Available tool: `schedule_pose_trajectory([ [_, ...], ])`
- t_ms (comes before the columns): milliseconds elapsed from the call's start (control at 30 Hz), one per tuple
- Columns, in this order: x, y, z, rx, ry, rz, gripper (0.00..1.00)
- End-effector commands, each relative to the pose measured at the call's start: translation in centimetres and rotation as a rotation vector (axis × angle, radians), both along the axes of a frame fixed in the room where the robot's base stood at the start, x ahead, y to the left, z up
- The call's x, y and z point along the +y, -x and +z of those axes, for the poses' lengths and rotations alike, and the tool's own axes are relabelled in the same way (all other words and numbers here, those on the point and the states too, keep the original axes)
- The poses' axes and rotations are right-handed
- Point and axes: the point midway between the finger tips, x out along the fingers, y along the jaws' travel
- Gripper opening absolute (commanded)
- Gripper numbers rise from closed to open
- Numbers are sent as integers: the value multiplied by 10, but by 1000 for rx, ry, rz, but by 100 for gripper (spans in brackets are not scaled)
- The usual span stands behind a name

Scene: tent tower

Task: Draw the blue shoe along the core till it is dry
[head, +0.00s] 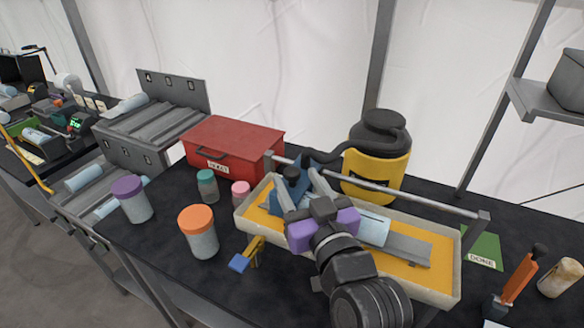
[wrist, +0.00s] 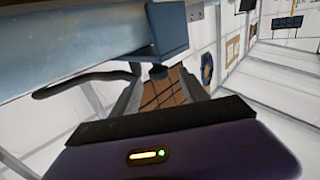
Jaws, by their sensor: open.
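The core (head: 375,230) is a pale blue cylinder lying in a shallow tray (head: 449,275) with a yellow floor. It also fills the upper left of the wrist view (wrist: 75,45). The blue shoe (head: 289,197) is at the core's left end in the head view, with a black hose running to it. In the wrist view the shoe (wrist: 168,30) sits against the core's end, just beyond my fingertips. My gripper (head: 300,183) is open above the tray, its grey fingers reaching towards the shoe. Whether they touch it is unclear. My wrist hides part of the core.
A yellow and black vacuum (head: 376,165) stands behind the tray. A grey rail (head: 420,203) spans above the tray. A red box (head: 232,150) and several lidded jars, including an orange-topped one (head: 199,235), stand left. A green "DONE" mat (head: 484,248) lies right.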

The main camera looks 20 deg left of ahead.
Motion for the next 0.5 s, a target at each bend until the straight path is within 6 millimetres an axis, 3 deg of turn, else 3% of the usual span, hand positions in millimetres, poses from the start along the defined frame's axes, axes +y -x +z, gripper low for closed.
schedule_pose_trajectory([
  [200, 20, -21, 1, 1, -1, 0, 52],
  [500, 27, -28, 0, 0, -1, -1, 52],
])
